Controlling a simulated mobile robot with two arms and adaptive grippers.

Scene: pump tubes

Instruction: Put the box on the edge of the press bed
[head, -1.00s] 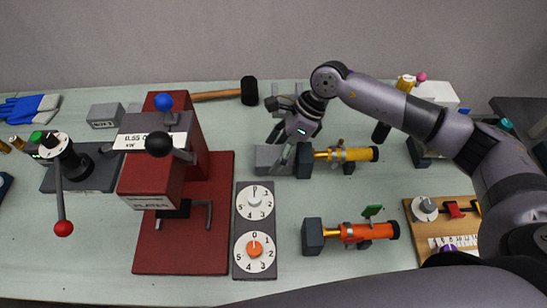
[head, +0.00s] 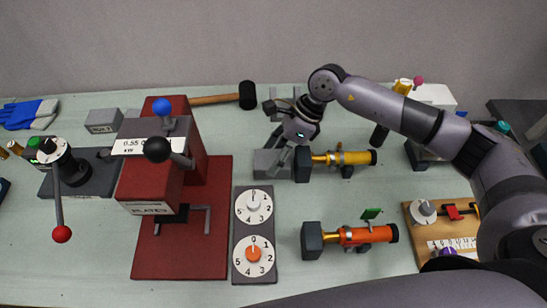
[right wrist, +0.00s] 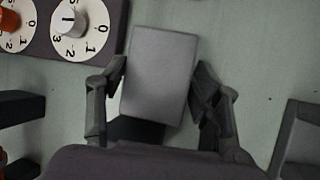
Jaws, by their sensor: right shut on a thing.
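A plain grey box (head: 268,163) is on the table at the middle, right of the red press. My right gripper (head: 283,149) is over it from above. In the right wrist view the grey box (right wrist: 160,75) lies between the two fingers of my right gripper (right wrist: 158,92), which is shut on it. I cannot tell whether the box is clear of the table. The red press (head: 155,185) stands at the left of it, with its flat red bed (head: 190,258) reaching toward the front. My left gripper is not in view.
A yellow tube (head: 345,158) with a dark end block is close right of the box, and an orange tube (head: 365,235) lies nearer. A mallet (head: 247,95) and another grey box (head: 103,121) are behind.

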